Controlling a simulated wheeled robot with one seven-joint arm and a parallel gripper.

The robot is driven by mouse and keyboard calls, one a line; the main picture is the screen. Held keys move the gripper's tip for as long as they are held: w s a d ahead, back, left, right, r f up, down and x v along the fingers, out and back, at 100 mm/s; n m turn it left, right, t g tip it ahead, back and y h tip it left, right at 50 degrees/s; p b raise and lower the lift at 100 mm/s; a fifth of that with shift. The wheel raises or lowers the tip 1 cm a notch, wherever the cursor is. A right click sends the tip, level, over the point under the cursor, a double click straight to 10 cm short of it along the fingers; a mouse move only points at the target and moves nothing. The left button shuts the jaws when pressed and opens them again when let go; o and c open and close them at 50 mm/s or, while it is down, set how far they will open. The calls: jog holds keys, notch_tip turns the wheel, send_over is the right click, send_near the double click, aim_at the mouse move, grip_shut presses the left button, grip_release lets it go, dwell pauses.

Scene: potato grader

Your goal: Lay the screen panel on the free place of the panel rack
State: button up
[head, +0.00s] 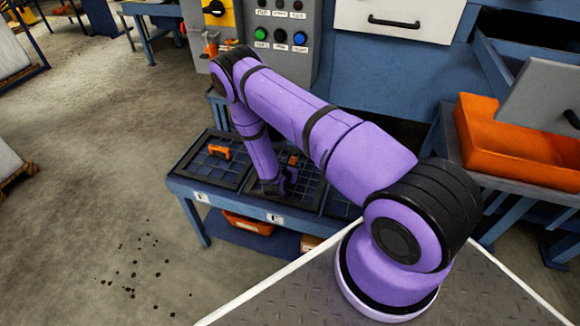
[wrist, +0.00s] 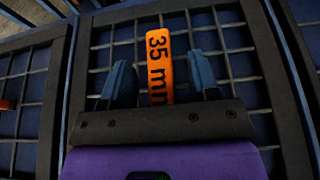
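The screen panel (head: 312,172), a dark frame with a wire grid, lies flat in the middle place of the low blue panel rack (head: 183,186). Its orange handle (head: 293,160) reads "35 mm" in the wrist view (wrist: 159,62). My gripper (wrist: 162,80) is over the panel, its two blue fingers on either side of the handle with narrow gaps, so it looks open. In the head view my gripper (head: 272,186) partly covers the panel. Another panel (head: 207,172) with an orange handle lies in the left place. The right place (head: 340,206) is mostly hidden by my arm.
White letter labels (head: 275,218) sit on the rack's front edge. A grey control cabinet (head: 283,62) rises behind. An orange tray (head: 510,150) stands on a table at right.

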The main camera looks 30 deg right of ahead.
jog(key=v, duration=1)
jog(key=shift+s+a+r, duration=0.2)
jog(key=shift+a, duration=0.1)
jog(key=s+d+r+m+g, duration=0.1)
jog(key=r+m+g, duration=0.3)
jog(key=r, duration=0.8)
jog(key=s+d+r+m+g+h, duration=0.15)
jog(key=r+m, duration=0.45)
jog(key=r, duration=0.6)
jog(key=d+r+m+g, duration=0.1)
jog(key=r+m+g, duration=0.3)
jog(key=r, duration=0.8)
jog(key=s+a+r+m+t+y, duration=0.2)
jog(key=s+a+r+m+y, duration=0.1)
jog(key=s+r, duration=0.4)
jog(key=s+a+r+m+t+y, duration=0.2)
jog(key=s+a+r+m+y, duration=0.2)
jog(key=s+r, duration=0.4)
jog(key=s+a+r+m+t+y, duration=0.2)
jog(key=s+a+r+m+y, duration=0.1)
jog(key=s+r, duration=0.4)
jog(key=shift+s+a+r+m+y, duration=0.2)
jog(key=shift+s+r+m+y, duration=0.2)
jog(key=shift+s+m+y, duration=0.7)
jog(key=shift+s+n+t, duration=0.25)
jog(key=shift+s+n, duration=0.05)
jog(key=shift+s, duration=0.25)
